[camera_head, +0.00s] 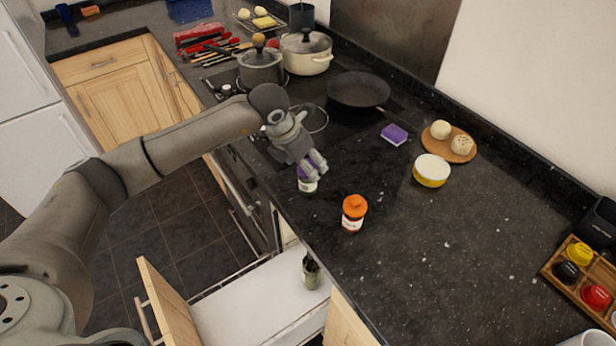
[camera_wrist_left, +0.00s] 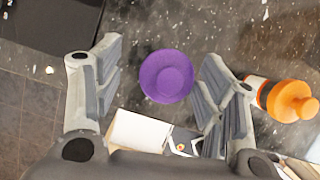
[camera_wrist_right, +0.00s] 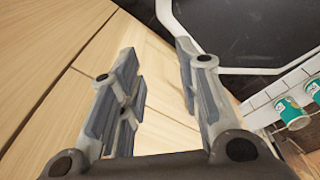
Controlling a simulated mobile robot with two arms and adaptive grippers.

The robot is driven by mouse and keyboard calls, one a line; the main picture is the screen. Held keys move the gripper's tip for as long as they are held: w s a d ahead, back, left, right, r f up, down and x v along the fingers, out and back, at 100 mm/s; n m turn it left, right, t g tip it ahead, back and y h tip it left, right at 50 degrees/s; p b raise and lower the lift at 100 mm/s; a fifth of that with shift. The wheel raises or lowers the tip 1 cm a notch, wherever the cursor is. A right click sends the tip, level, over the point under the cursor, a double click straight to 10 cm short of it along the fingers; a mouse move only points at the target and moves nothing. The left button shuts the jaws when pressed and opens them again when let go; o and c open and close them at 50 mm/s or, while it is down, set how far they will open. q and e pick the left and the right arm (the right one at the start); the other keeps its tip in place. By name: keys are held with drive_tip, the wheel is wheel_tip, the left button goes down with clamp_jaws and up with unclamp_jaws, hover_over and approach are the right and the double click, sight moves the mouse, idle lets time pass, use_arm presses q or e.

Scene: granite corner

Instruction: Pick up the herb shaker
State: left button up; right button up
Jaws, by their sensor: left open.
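A shaker with a purple lid (camera_head: 308,186) stands on the dark counter near its front edge, partly hidden by my left gripper (camera_head: 316,165). In the left wrist view its round purple lid (camera_wrist_left: 167,76) shows from above between the two spread fingers, with a gap on each side. My left gripper is open and holds nothing. A shaker with an orange lid (camera_head: 354,213) stands upright to the right; it also shows beside the right finger in the left wrist view (camera_wrist_left: 291,101). My right gripper (camera_wrist_right: 157,62) is open and empty in its own wrist view.
A green jar (camera_head: 311,272) stands in the open drawer (camera_head: 245,305) below the counter. A yellow-and-white tin (camera_head: 432,171), a purple sponge (camera_head: 394,134) and a round wooden board (camera_head: 460,155) lie farther back. The frying pan (camera_head: 358,91) is on the hob. The right counter is mostly clear.

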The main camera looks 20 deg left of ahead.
use_arm(q)
drive_tip(key=f, duration=0.1)
drive_tip(key=f+p, duration=0.1)
drive_tip(key=d+f+p, duration=0.1)
drive_tip(key=shift+w+d+f, duration=0.1)
drive_tip(key=shift+w+f, duration=0.15)
drive_tip(key=shift+f, duration=0.05)
drive_tip(key=shift+w+d+f+p, duration=0.1)
drive_tip(key=shift+w+f+p, duration=0.2)
drive_tip(key=shift+f, duration=0.4)
drive_tip(key=shift+c, duration=1.4)
drive_tip(key=shift+r, duration=0.1)
drive_tip(key=c, duration=0.9)
drive_tip(key=shift+r, duration=0.1)
